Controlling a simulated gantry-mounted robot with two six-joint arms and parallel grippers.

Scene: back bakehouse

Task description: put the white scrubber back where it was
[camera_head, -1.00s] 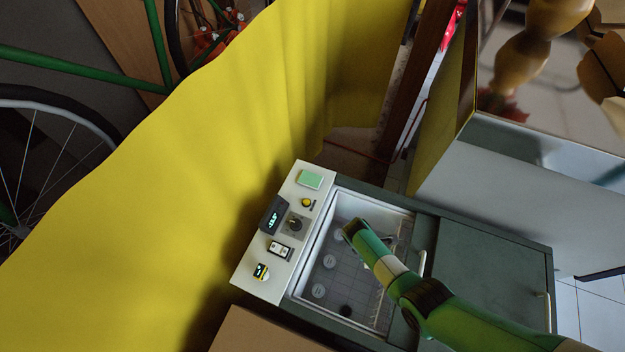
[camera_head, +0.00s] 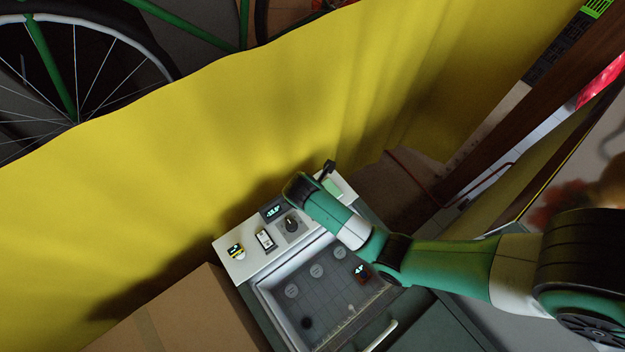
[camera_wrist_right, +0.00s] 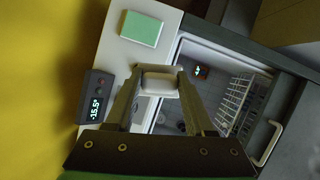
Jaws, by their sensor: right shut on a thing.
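The white scrubber (camera_wrist_right: 160,83), a pale block with rounded edges, is between the fingertips of my right gripper (camera_wrist_right: 158,77) in the right wrist view. The gripper is shut on it, above the white control panel (camera_wrist_right: 112,50) at the chest freezer's edge. In the head view my right arm comes in from the right, and a dark fingertip of this gripper (camera_head: 328,168) shows over the panel's far end; the scrubber is hidden there. A green-topped pad (camera_wrist_right: 141,29) lies on the panel, and shows partly in the head view (camera_head: 333,187). My left gripper is not in view.
The open freezer compartment (camera_head: 265,297) holds pale round discs, a dark round thing and a small display device (camera_head: 361,272). A wire basket (camera_wrist_right: 235,103) is inside. The panel carries a temperature display (camera_wrist_right: 96,97). A yellow curtain (camera_head: 170,180) and a cardboard box (camera_head: 185,320) stand close by.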

